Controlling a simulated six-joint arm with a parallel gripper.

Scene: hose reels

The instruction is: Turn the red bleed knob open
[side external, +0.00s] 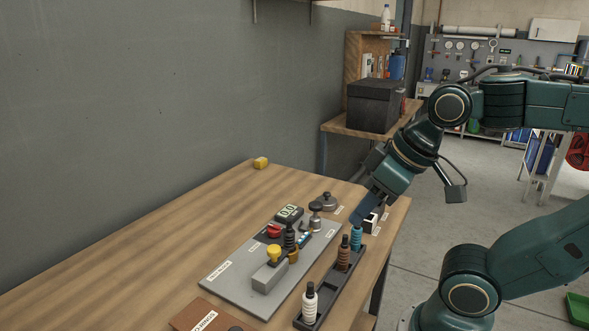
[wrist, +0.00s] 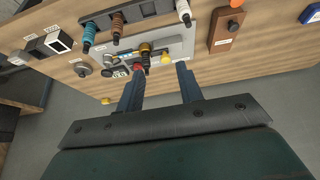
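The red bleed knob (side external: 273,231) sits on the grey board (side external: 234,285), left of a dark upright fitting (side external: 290,237). In the wrist view the red knob (wrist: 138,67) shows beside the tip of the left finger; the picture does not show them touching. A yellow knob (side external: 273,253) stands on a grey block at the board's near side.
A gauge with a display (side external: 289,212) is behind the knob. A yellow block (side external: 261,163) lies far back. The table's left side is clear.

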